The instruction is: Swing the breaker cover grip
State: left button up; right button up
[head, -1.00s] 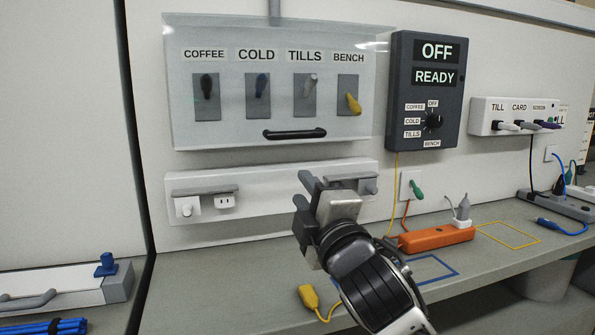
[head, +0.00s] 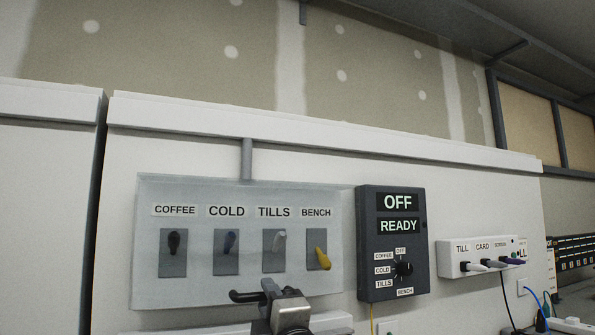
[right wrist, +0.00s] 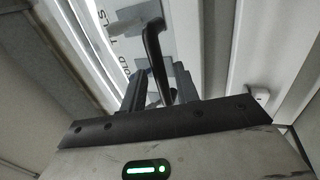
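The breaker cover (head: 185,294) is a clear panel on the wall, hanging down flat over several levers labelled COFFEE, COLD, TILLS and BENCH. Its black bar grip (head: 246,297) is at the lower edge. My right gripper (head: 274,291) is at the grip and hides its right part. In the right wrist view, the grip (right wrist: 153,48) runs between the two fingers of my right gripper (right wrist: 160,80), which stand apart on either side of it. A gap seems to show beside the bar; contact is unclear. My left gripper is not in view.
A dark selector box (head: 391,275) reading OFF and READY is mounted just right of the cover. A white plug strip (head: 455,258) is further right. A grey conduit (head: 246,160) runs above the cover. The wall above is clear.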

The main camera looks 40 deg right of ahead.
jog(key=shift+w, duration=0.1)
grip_shut()
jog(key=shift+s+a+r+p, duration=0.2)
jog(key=shift+s+r+p, duration=0.35)
jog(key=shift+s+p, duration=0.15)
jog(key=shift+s+a+r+p, duration=0.15)
jog(key=shift+s+r+p, duration=0.45)
jog(key=shift+s, duration=0.25)
jog(key=shift+s+a+r+p, duration=0.2)
jog(key=shift+s+r+p, duration=0.35)
jog(key=shift+s+p, duration=0.15)
jog(key=s+r+p, duration=0.2)
jog(key=r+p, duration=0.1)
jog(key=s+r+p, duration=0.1)
jog(key=shift+s+a+r+p, duration=0.2)
jog(key=shift+s+a+p, duration=0.15)
jog(key=shift+a+p, duration=0.05)
